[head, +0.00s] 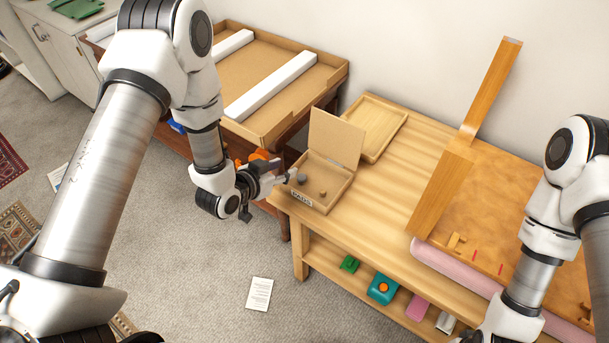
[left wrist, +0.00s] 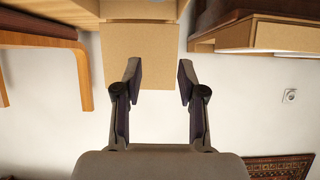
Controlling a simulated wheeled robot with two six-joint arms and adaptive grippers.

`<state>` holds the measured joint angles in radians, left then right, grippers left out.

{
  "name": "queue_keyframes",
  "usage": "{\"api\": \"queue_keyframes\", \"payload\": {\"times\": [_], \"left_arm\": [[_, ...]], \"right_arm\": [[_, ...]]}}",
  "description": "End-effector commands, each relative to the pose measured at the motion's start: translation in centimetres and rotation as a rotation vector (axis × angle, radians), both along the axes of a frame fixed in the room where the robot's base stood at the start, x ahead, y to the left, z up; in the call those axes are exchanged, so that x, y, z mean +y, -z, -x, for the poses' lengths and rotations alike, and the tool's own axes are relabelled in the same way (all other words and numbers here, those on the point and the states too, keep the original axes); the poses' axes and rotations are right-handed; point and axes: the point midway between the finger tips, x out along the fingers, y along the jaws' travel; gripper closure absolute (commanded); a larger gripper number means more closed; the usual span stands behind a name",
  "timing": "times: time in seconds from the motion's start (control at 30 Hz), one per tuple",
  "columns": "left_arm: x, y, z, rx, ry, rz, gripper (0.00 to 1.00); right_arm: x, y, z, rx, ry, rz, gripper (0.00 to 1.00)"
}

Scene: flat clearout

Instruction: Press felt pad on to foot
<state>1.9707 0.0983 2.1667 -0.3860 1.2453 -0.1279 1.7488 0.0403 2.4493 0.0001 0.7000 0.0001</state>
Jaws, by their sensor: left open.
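An open box labelled PADS (head: 328,192) stands at the left end of the wooden bench, its lid (head: 335,138) raised; the lid also shows between the fingers in the left wrist view (left wrist: 140,50). A grey round pad (head: 302,179) and a small brown pad (head: 323,193) show inside. My left gripper (head: 289,176) is open and empty at the box's left side, its fingertips near the grey pad; I cannot tell whether they touch. An upturned wooden furniture piece (head: 440,190) has a leg (head: 490,90) rising to its foot end (head: 512,41). My right gripper is out of view.
An empty shallow tray (head: 394,113) lies behind the box. A pink roll (head: 450,262) lies along the bench's front right. A large carton (head: 255,125) with white strips is at the left. The bench top (head: 385,185) between box and furniture is clear.

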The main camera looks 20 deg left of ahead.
Motion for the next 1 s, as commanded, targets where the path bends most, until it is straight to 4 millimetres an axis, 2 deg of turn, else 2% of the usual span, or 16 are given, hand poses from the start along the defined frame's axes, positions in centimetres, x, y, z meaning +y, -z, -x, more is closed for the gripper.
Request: {"api": "queue_keyframes", "payload": {"times": [0.03, 0.4, 0.7, 0.73, 0.8, 1.0], "left_arm": [[-0.3, 1.6, -0.6, -0.002, 0.003, 0.0, 0.6], [-2.3, 8.6, -5.0, 0.005, 0.0, 0.0, 0.6], [-2.3, 8.7, -5.2, 0.009, -0.002, 0.001, 0.6], [-2.3, 8.7, -5.2, 0.009, -0.002, 0.001, 0.7], [-2.3, 8.7, -5.2, 0.009, -0.002, 0.001, 0.84], [-2.3, 8.7, -5.2, 0.009, -0.003, 0.0, 0.85]], "right_arm": [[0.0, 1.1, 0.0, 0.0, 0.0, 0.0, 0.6], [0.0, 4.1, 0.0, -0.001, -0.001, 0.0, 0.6], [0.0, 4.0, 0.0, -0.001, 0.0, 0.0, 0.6], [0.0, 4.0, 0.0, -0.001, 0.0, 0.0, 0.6], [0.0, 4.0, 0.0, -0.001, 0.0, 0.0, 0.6], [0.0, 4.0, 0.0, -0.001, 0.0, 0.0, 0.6]]}}
